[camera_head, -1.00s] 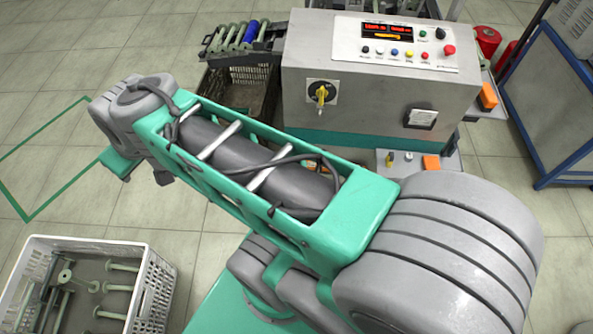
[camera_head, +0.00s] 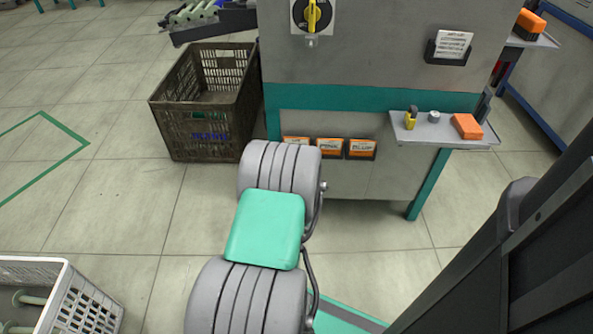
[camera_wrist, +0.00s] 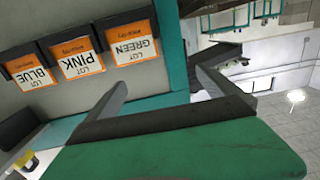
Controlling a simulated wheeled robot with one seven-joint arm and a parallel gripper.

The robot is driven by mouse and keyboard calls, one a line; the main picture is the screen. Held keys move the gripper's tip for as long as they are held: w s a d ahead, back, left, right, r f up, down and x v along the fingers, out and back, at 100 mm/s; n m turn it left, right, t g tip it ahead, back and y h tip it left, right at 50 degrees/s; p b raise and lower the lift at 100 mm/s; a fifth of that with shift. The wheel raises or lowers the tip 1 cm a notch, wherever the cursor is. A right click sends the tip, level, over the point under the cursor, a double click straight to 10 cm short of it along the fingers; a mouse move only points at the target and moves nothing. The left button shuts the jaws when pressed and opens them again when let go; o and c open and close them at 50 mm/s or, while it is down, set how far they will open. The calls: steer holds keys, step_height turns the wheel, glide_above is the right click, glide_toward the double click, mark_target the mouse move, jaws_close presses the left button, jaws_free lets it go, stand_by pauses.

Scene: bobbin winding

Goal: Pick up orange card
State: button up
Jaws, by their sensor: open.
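Three orange-and-white lot cards sit in dark holders on the front of the machine. In the wrist view they appear upside down: LOT GREEN (camera_wrist: 132,49), LOT PINK (camera_wrist: 79,66) and LOT BLUE (camera_wrist: 32,73). In the head view the pink card (camera_head: 330,146) and blue card (camera_head: 361,147) show whole. The green card (camera_head: 297,142) is partly hidden by my arm. My gripper (camera_wrist: 160,84) is open and empty in the wrist view, its fingers apart and short of the cards. My gripper is hidden in the head view.
A small side shelf (camera_head: 404,134) juts out right of the cards, bearing an orange block (camera_head: 466,126) and small items. A brown crate (camera_head: 207,132) stands left of the machine. A white crate (camera_head: 66,290) is at the lower left. Open tiled floor lies between.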

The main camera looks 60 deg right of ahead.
mark_target(297, 141)
steer(key=s+f+m+g+h, duration=0.1)
steer(key=s+f, duration=0.2)
steer(key=s, duration=0.1)
steer(key=shift+p+x, duration=1.2)
steer(key=shift+x, duration=3.05)
steer(key=shift+w+f, duration=0.15)
steer(key=shift+f, duration=0.05)
steer(key=shift+a, duration=0.1)
steer(key=shift+c, duration=0.2)
steer(key=c, duration=1.2)
